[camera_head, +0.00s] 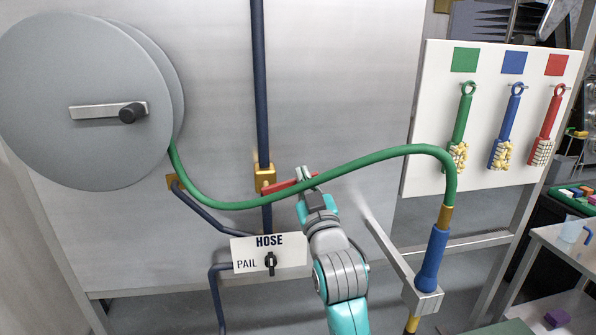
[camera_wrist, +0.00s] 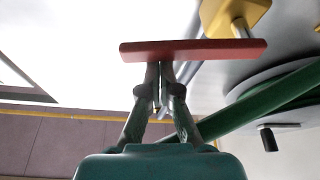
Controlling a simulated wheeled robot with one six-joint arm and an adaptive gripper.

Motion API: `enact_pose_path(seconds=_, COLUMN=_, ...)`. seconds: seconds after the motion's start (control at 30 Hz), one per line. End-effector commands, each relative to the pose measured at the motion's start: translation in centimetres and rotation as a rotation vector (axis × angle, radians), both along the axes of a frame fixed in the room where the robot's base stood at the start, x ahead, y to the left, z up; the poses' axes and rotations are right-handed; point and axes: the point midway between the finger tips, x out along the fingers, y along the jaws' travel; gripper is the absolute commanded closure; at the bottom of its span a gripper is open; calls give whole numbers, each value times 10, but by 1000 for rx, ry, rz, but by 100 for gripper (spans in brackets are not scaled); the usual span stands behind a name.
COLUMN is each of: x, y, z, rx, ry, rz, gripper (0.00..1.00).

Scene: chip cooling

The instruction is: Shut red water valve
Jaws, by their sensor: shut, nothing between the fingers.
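The red water valve is a brass body (camera_head: 265,179) on the dark blue upright pipe, with a flat red lever (camera_head: 285,187) reaching out sideways to the right. In the wrist view the red lever (camera_wrist: 200,49) lies across the picture above my fingertips, and the brass body (camera_wrist: 235,14) is at the top right. My gripper (camera_head: 304,173) is shut and empty at the lever's free end. In the wrist view my gripper (camera_wrist: 160,68) has its tips at the lever's lower edge; I cannot tell whether they touch. The green hose partly hides my gripper in the head view.
The green hose (camera_head: 350,163) runs from the grey reel (camera_head: 75,100) across my gripper to a blue nozzle (camera_head: 432,258) on a bracket. A HOSE/PAIL selector (camera_head: 270,262) is below. A white board (camera_head: 425,110) with coloured tools hangs at right.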

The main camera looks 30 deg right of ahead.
Motion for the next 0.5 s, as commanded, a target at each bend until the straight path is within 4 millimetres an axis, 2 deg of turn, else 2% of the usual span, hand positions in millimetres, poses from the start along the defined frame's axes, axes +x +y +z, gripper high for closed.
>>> enact_pose_path(seconds=0.2, x=-1, y=-5, z=-12, rx=4, ry=1, rz=0, gripper=100)
enact_pose_path(seconds=0.5, x=-2, y=-6, z=-20, rx=3, ry=0, rz=0, gripper=100)
